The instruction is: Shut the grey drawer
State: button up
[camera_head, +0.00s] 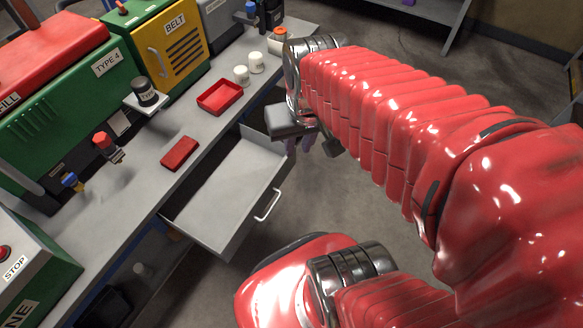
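The grey drawer (219,194) is pulled out from under the grey workbench (119,187) and looks empty. Its light handle (267,205) is on the front panel, facing the open floor. My gripper (304,143) hangs at the end of my red arm, near the drawer's far right corner and apart from the handle. The arm's wrist hides most of the gripper, so whether its fingers are open or shut does not show.
A red tray (220,97), a red block (180,153) and white jars (249,69) sit on the bench. Green and yellow machines (167,50) line its back. Floor (330,205) is clear right of the drawer. My red body parts fill the lower right.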

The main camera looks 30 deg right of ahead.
jog(key=d+f, duration=0.1)
jog(key=d+f+m+g, duration=0.1)
jog(key=f, duration=0.1)
jog(key=d+f+m+g+y, duration=0.1)
jog(key=f, duration=0.1)
jog(key=shift+s+d+f, duration=0.2)
jog(key=shift+s+d, duration=0.1)
jog(key=shift+d, duration=0.05)
grip_shut()
jog(key=s+d+f+m+t+y, duration=0.2)
jog(key=f+m+t+y, duration=0.3)
jog(key=f+m, duration=0.7)
jog(key=s+d+f+m+t+y, duration=0.15)
jog(key=f+m+y, duration=0.6)
jog(key=f, duration=0.75)
jog(key=w+d+f+m+t+h, duration=0.2)
jog(key=w+d+m+t+h, duration=0.2)
jog(key=w+d+m+t, duration=0.1)
jog(key=w+d+t, duration=0.1)
jog(key=d+t, duration=0.1)
jog(key=t, duration=0.1)
jog(key=shift+w+d+m, duration=0.15)
jog(key=shift+m, duration=0.2)
